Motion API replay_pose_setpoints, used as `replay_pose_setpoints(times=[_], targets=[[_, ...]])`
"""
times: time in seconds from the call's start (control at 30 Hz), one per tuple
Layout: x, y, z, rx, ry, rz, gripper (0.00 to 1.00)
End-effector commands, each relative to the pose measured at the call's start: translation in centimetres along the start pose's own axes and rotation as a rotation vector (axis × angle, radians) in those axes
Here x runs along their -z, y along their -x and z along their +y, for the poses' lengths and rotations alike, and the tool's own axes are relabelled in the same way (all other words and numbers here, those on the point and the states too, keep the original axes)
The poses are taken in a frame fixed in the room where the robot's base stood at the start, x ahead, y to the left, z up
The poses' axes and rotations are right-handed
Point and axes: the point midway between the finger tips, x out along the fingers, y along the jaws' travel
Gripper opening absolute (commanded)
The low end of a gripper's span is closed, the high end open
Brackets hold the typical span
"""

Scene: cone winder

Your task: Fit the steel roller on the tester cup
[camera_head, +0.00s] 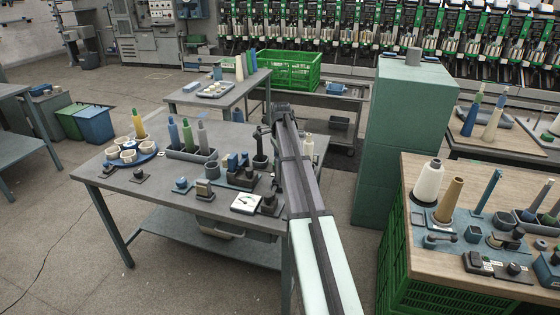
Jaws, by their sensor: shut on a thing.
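My arm reaches from the bottom middle over the right side of the grey workbench. My gripper (262,133) is small and dark at its far end, left of the arm. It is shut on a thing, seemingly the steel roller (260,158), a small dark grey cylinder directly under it. Whether this touches the bench I cannot tell. The tester (246,203), with a white dial face, is at the front edge of the bench. A dark upright piece beside it, likely the tester cup (269,203), stands close to my arm and looks empty, though its inside is unclear.
A grey trough (191,154) with coloured cones and a blue round tray (130,157) with rings stand left on the bench (150,195). Small fixtures crowd its middle. A tall green cabinet (400,145) and a wooden-topped table (425,170) stand right. The bench's front left is clearer.

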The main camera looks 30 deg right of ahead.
Motion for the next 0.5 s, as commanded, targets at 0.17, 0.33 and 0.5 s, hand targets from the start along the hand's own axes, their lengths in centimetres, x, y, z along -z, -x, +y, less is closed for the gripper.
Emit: replay_pose_setpoints(times=[0.17, 0.33, 0.5], targets=[[0.0, -0.09, 0.0, 0.0, 0.0, 0.0, 0.03], [0.0, -0.43, 0.0, 0.0, 0.0, 0.0, 0.03], [0.01, -0.84, 0.0, 0.0, 0.0, 0.0, 0.03]])
